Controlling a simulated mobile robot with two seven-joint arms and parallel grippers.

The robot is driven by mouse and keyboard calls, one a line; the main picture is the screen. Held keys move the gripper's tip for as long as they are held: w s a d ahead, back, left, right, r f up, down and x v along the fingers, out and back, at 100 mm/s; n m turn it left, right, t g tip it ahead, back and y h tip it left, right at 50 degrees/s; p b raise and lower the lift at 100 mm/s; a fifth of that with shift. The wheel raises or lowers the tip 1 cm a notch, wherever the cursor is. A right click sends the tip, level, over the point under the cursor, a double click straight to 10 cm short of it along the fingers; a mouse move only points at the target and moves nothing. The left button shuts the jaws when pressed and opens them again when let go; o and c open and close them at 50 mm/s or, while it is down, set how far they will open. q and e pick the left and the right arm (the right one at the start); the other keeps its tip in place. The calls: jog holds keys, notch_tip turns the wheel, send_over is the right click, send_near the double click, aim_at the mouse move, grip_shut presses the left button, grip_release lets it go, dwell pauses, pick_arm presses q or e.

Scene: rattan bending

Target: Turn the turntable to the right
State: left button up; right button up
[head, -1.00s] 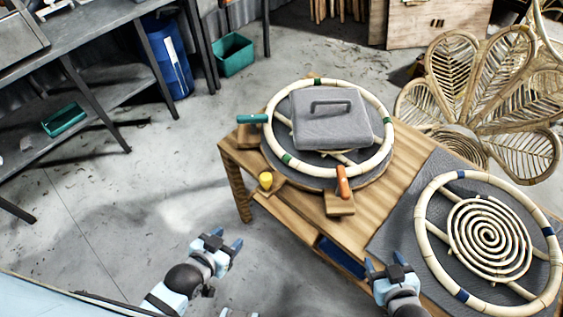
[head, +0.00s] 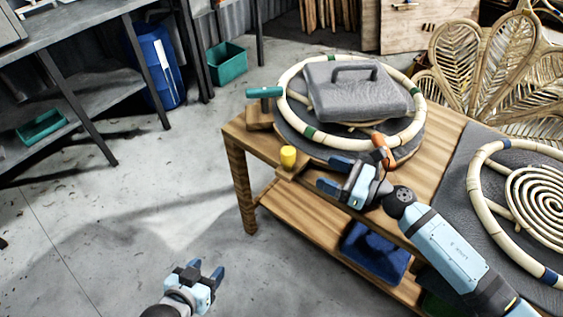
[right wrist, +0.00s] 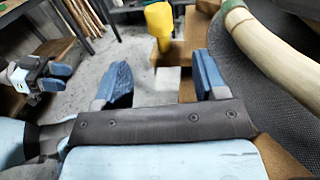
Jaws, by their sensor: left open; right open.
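The turntable (head: 407,154) is a round disc on the wooden table. A rattan ring (head: 413,132) with green bands lies on it, around a grey weight with a handle (head: 352,95). A teal-handled clamp (head: 264,93) stands at its left, and an orange-handled clamp (head: 383,150) at its front is partly hidden by my right gripper. A yellow knob (head: 288,157) stands at the front left corner; it also shows in the right wrist view (right wrist: 159,22). My right gripper (head: 334,175) is open and empty, just right of the knob. My left gripper (head: 208,274) is open over the floor.
A grey mat (head: 455,192) on the table's right holds another rattan ring with a spiral (head: 542,205). A blue folded item (head: 375,250) lies on the lower shelf. A rattan chair back stands behind. The floor left of the table is clear.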

aim_at(287, 155)
jog(key=x, duration=1.1)
jog(key=shift+w+a+p, duration=0.15)
jog(key=shift+a+p, duration=0.2)
jog(key=shift+r, duration=0.1)
jog(key=shift+c, duration=0.2)
